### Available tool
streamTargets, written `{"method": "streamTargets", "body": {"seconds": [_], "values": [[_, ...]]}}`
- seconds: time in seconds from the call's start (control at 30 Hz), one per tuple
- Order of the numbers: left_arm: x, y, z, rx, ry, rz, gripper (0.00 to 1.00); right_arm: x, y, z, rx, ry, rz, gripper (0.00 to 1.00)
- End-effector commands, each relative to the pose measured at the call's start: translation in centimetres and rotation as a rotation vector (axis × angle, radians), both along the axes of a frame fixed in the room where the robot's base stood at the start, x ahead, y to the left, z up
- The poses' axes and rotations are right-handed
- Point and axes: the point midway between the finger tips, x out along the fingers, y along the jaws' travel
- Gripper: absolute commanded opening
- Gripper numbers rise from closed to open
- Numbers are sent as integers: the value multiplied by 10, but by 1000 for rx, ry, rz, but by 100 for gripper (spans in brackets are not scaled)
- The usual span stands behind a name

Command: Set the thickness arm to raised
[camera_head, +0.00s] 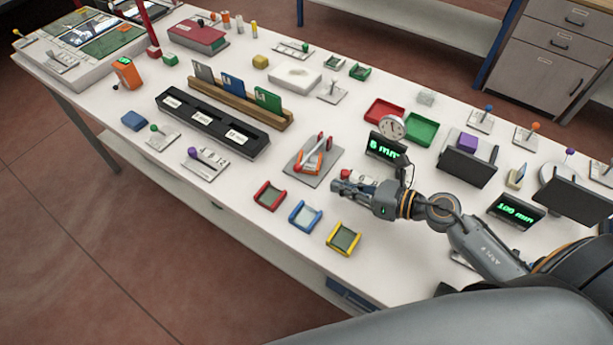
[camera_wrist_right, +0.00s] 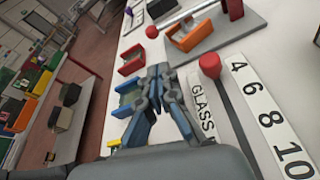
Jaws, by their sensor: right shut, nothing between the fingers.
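A grey plate (camera_head: 299,172) carries an orange cradle (camera_head: 313,163) and a white bar with red ends (camera_head: 322,146), which I take as the thickness arm. The bar lies slantwise over the cradle; its exact tilt is unclear. My left gripper is not in view.
A red knob (camera_wrist_right: 209,65) stands beside a 4-6-8-10 scale (camera_wrist_right: 268,115), close to my right gripper. A green-lit display (camera_head: 384,148) stands behind it. Red (camera_head: 269,195), blue (camera_head: 305,216) and yellow (camera_head: 343,238) trays line the front edge. A black rack (camera_head: 212,125) lies left.

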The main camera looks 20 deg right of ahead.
Motion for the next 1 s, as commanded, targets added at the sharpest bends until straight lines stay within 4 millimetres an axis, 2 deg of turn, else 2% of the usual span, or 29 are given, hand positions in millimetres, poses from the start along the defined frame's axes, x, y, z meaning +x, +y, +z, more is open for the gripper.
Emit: {"method": "streamTargets", "body": {"seconds": [0.43,0.8,1.0], "values": [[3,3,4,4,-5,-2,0,5,5,0,4,0,-2,0],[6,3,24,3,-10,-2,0,50,46,-16,5,0,-2,0],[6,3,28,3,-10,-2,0,67,61,-25,2,0,-2,0]]}}
